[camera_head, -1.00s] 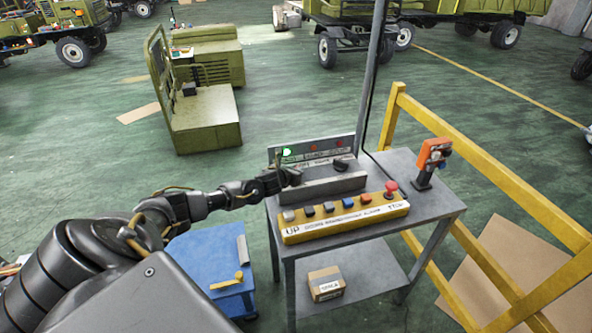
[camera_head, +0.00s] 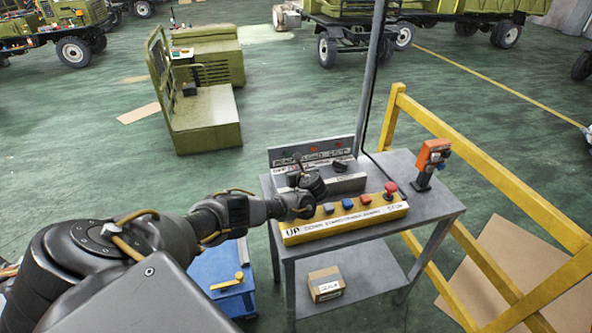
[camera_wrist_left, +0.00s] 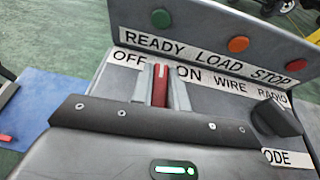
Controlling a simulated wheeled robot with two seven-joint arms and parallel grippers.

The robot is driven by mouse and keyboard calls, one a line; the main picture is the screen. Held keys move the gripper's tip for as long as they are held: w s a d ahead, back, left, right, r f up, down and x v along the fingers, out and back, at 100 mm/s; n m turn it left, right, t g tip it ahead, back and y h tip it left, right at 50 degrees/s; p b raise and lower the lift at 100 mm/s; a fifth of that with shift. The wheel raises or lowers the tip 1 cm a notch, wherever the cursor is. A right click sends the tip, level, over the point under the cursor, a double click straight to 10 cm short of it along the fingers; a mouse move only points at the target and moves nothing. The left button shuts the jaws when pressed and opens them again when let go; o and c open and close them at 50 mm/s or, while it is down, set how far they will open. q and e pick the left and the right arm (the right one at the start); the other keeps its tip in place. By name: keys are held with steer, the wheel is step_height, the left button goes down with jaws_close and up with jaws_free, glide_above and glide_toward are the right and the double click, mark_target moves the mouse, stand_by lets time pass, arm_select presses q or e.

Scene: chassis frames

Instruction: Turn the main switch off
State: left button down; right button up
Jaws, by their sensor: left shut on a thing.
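The main switch is a red handle (camera_wrist_left: 160,86) with a pale mark at its top, between the labels OFF and ON in the left wrist view. My left gripper (camera_wrist_left: 160,92) is shut on it, with one grey finger on each side. In the head view, my left gripper (camera_head: 308,183) is at the left part of the grey control panel (camera_head: 350,184) and hides the handle. The green READY lamp (camera_wrist_left: 160,18) looks unlit. My right gripper is not in view.
A black WIRE/RADIO knob (camera_wrist_left: 276,118) is to the right of the switch. In front is a yellow button box (camera_head: 345,226) with a red stop button (camera_head: 390,190). An orange pendant (camera_head: 430,158) stands at the table's right, by a yellow railing (camera_head: 480,170).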

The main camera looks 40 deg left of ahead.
arm_select(q)
steer(key=shift+w+n+g+y+b, duration=0.1)
steer(key=shift+n+g+y+b, duration=0.2)
steer(key=shift+n+g+y, duration=0.55)
steer(key=n+g+b, duration=0.2)
steer(key=b, duration=0.1)
steer(key=n+g+b, duration=0.2)
steer(key=b, duration=0.1)
steer(key=n+g+b, duration=0.2)
steer(key=g+b, duration=0.1)
steer(key=b, duration=0.1)
steer(key=shift+f, duration=0.3)
steer(key=shift+r+n+g+b, duration=0.2)
steer(key=shift+n+g+b, duration=0.3)
steer(key=shift+b, duration=0.4)
steer(key=shift+s, duration=0.2)
steer(key=c, duration=1.4)
jaws_free()
steer(key=shift+o, duration=0.2)
steer(key=shift+r, duration=0.1)
